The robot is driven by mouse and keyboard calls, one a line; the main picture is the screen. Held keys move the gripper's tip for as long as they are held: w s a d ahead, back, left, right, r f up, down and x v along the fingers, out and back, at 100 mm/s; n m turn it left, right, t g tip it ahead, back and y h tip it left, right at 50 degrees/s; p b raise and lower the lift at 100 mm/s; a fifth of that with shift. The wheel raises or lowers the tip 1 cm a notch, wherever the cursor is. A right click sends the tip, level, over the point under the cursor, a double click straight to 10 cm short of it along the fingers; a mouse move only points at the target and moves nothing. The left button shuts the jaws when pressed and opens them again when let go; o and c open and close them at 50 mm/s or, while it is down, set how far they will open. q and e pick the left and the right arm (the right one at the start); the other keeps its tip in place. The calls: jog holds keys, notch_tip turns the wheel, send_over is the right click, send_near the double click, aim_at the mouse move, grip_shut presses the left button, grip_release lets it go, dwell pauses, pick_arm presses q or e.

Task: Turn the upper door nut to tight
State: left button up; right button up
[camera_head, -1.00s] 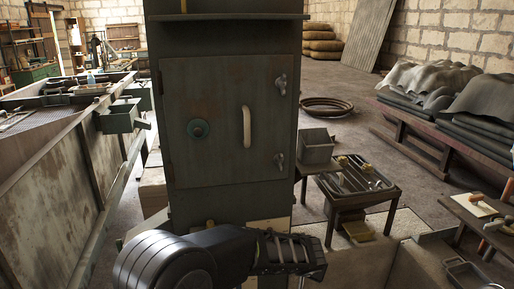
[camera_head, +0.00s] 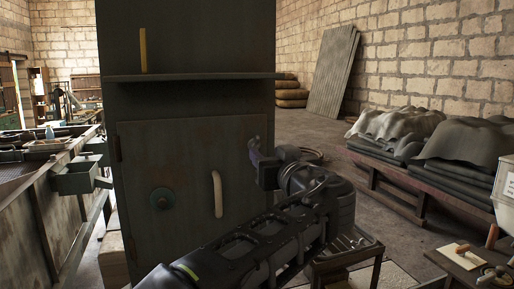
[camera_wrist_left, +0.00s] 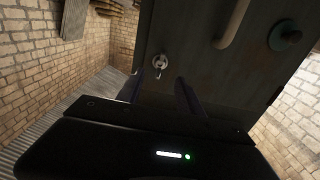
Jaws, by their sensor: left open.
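The grey cabinet door (camera_head: 185,160) is closed, with a pale handle (camera_head: 217,194) and a teal round knob (camera_head: 162,198). The upper door nut (camera_wrist_left: 160,63) is a small metal winged piece at the door's edge in the left wrist view. In the head view it is mostly hidden behind my gripper. My left gripper (camera_head: 258,163) is in front of the door's upper right edge. In the left wrist view its fingers (camera_wrist_left: 163,90) are spread and empty, with the nut just beyond them, seemingly not touched. The lower nut is hidden behind my arm. My right gripper is out of view.
A shelf ledge (camera_head: 190,76) juts out above the door. A low table (camera_head: 350,255) stands right of the cabinet, partly behind my arm. A rack with draped sheets (camera_head: 430,150) is farther right. Floor between is open.

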aim_at(256, 146)
pick_arm(q)
jog(key=p+x, duration=0.4)
jog(key=x, duration=0.2)
jog(key=shift+w+a+r, duration=0.1)
jog(key=shift+w, duration=0.25)
jog(key=shift+w+a, duration=0.1)
jog(key=shift+w, duration=0.3)
grip_shut()
